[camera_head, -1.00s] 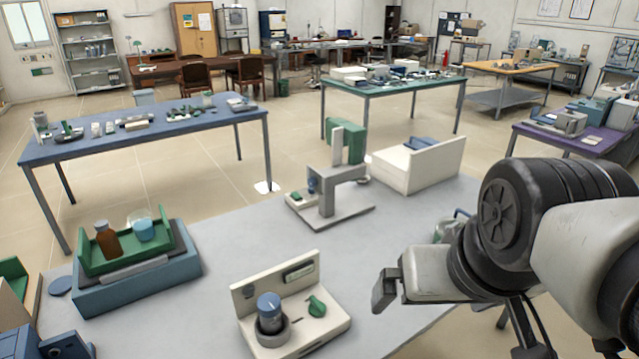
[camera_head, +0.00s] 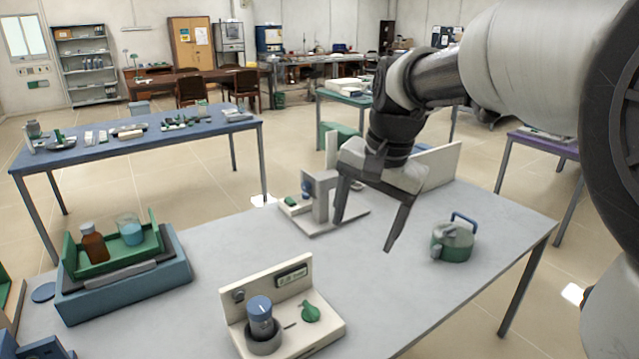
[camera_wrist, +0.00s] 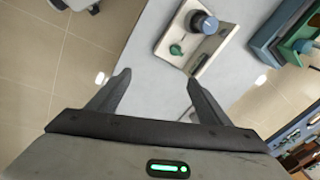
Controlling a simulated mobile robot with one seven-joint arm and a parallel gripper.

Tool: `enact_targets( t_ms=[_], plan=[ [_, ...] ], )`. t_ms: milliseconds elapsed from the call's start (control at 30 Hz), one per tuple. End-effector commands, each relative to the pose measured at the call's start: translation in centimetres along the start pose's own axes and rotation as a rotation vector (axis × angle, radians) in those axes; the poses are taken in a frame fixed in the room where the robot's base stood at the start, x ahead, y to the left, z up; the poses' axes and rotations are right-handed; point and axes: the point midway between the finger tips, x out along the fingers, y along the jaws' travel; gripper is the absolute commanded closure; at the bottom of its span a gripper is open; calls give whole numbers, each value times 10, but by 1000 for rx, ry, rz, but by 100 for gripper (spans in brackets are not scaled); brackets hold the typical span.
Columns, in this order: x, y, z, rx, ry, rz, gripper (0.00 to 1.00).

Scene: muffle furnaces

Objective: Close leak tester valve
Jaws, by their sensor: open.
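The leak tester (camera_head: 325,328) is a cream L-shaped stand at the front of the grey table in the head view. It has a small display on its back panel and a blue-capped jar (camera_head: 260,314) in a grey ring. Its green valve handle (camera_head: 310,312) sits on the base right of the jar. In the wrist view the tester shows at the top, with the green valve handle (camera_wrist: 176,50) ahead of the fingers. My gripper (camera_head: 363,236) is open and empty, above the table, behind and to the right of the tester, apart from it.
A green pot with a blue handle (camera_head: 454,240) stands at the table's right. A grey stand (camera_head: 322,200) is behind my gripper. A blue box with a green tray (camera_head: 125,280) holding a brown bottle and a beaker is at left. The table between is clear.

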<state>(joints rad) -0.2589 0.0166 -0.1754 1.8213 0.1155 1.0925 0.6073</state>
Motion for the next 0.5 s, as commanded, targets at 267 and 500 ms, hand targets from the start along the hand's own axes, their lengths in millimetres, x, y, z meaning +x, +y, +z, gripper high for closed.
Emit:
enact_targets(
  t_ms=[267, 500],
  plan=[
    [134, -84, -34, 283, -73, 147, 28],
    [197, -118, -33, 396, -66, 221, 28]
  ],
)
